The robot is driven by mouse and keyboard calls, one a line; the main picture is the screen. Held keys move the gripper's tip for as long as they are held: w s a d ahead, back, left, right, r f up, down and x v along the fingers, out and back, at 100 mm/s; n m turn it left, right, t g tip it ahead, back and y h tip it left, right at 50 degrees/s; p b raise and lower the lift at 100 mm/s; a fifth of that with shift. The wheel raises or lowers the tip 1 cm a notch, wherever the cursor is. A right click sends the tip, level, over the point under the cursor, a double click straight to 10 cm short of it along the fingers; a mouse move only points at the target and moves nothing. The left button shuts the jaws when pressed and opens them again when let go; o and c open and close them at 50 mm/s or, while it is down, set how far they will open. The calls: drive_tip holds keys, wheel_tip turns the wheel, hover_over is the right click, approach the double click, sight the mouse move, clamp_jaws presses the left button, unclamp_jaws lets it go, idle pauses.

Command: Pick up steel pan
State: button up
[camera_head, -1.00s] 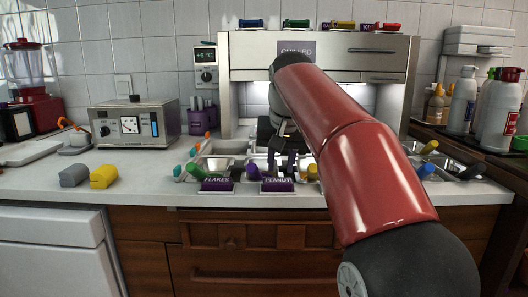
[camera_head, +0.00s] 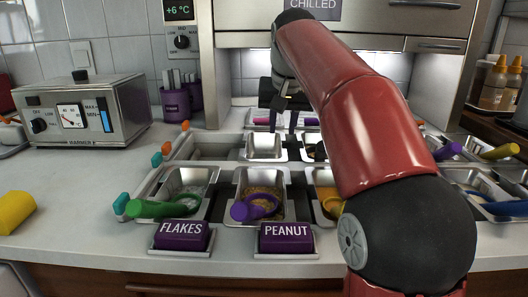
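Several steel pans sit in the counter rack. A small, bare-looking steel pan (camera_head: 264,148) is in the back row, just below my gripper. Behind the labels, one steel pan (camera_head: 184,184) holds pale flakes and a green-handled scoop, and another (camera_head: 262,186) holds brown bits and a purple scoop. A third pan (camera_head: 325,190) with yellow content is partly hidden by my arm. My gripper (camera_head: 284,122) points down at the small pan's far rim, its two dark fingers apart with nothing visible between them. I cannot tell whether they touch the rim.
A warmer box (camera_head: 84,112) and purple cups (camera_head: 176,100) stand to the left. FLAKES (camera_head: 182,236) and PEANUT (camera_head: 286,238) labels line the front. A yellow block (camera_head: 14,212) lies at far left. The steel chilled cabinet (camera_head: 240,60) rises behind. Front-left counter is clear.

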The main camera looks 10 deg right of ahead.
drive_tip(key=b+x, duration=0.1)
drive_tip(key=x, duration=0.6)
drive_tip(key=shift+d+f, duration=0.15)
drive_tip(key=shift+f, duration=0.15)
clamp_jaws()
drive_tip(key=shift+r, duration=0.1)
idle(1.0)
